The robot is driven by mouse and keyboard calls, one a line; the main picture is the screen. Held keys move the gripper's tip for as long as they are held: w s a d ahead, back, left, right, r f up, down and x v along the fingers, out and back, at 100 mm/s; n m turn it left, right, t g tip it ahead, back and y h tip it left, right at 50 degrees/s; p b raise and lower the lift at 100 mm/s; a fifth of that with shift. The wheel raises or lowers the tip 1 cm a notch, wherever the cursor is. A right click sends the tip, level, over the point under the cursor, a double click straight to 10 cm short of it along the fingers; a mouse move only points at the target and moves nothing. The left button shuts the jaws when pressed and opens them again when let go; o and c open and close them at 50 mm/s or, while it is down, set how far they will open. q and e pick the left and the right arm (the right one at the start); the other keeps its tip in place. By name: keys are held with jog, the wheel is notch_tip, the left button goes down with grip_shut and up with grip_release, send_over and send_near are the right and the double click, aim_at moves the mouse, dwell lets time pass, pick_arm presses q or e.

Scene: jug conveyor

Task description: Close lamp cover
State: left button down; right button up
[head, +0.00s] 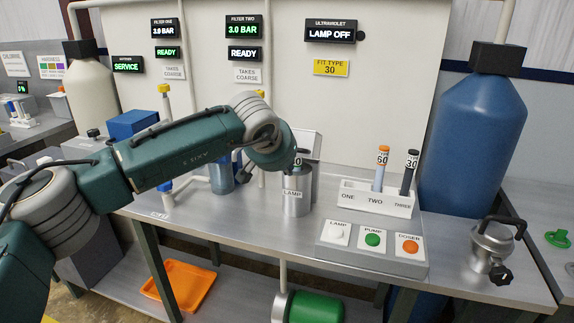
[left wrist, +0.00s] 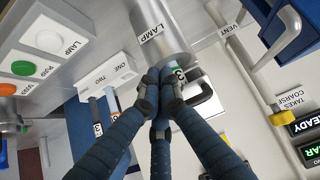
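The steel lamp housing (head: 296,203), a cylinder labelled LAMP, stands upright on the bench; it also shows in the left wrist view (left wrist: 172,28). A tube with a numbered label (left wrist: 180,73) is at its open end, partly hidden by my fingers. A pale upright plate (head: 308,142) behind the housing looks like its raised cover, mostly hidden by my wrist. A grey bent piece (left wrist: 208,103) is beside the tube. My left gripper (left wrist: 160,95) is at the tube, fingertips close together; whether they grip it is unclear. My right gripper is out of view.
A white rack (head: 375,204) right of the housing holds tubes marked 60 and 30. A button box (head: 372,248) is in front of it. A large blue tank (head: 474,140) and a metal pot (head: 492,246) stand at the right. The display reads LAMP OFF.

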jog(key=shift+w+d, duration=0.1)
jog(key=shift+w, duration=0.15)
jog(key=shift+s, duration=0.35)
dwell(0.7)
